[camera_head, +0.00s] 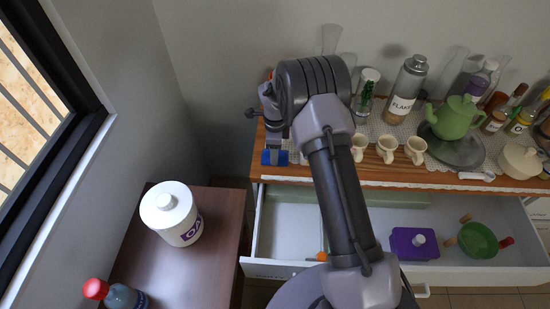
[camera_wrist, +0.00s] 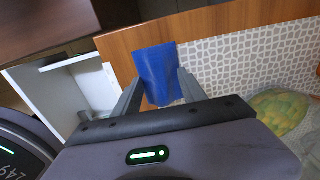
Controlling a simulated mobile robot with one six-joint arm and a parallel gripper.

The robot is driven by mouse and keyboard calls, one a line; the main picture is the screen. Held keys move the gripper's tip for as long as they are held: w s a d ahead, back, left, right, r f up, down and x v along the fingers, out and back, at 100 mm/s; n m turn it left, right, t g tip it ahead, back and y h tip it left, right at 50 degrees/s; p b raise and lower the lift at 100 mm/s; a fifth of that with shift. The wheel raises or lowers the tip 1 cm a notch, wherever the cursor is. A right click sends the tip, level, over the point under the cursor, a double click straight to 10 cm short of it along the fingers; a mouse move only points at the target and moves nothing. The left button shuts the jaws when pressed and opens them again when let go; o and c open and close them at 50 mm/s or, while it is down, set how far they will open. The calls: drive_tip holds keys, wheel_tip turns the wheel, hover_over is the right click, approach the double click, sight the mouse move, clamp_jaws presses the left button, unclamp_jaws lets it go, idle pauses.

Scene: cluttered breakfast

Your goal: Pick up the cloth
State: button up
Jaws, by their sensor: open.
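The blue cloth (camera_wrist: 156,65) lies at the edge of the wooden counter, partly over a white patterned mat. It also shows as a small blue patch in the head view (camera_head: 267,158), at the counter's left end, partly hidden by my gripper. My gripper (camera_wrist: 160,78) is open, with one finger on each side of the cloth in the wrist view. In the head view my gripper (camera_head: 274,150) points down over the cloth. I cannot tell whether the fingers touch it.
Several small cups (camera_head: 387,149), a green teapot (camera_head: 453,118) and a flakes jar (camera_head: 405,90) stand right of my arm. A white canister (camera_head: 170,212) stands on the left cabinet.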

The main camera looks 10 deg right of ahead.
clamp_jaws()
drive_tip(key=shift+r, duration=0.1)
drive_tip(key=shift+r, duration=0.2)
wheel_tip(320, 180, up, 3)
drive_tip(key=shift+r+p, duration=0.15)
drive_tip(key=shift+p, duration=0.65)
drive_tip(key=s+r+p, duration=0.1)
drive_tip(key=s, duration=1.5)
drive_tip(key=shift+p, duration=0.3)
drive_tip(key=shift+a+r, duration=0.1)
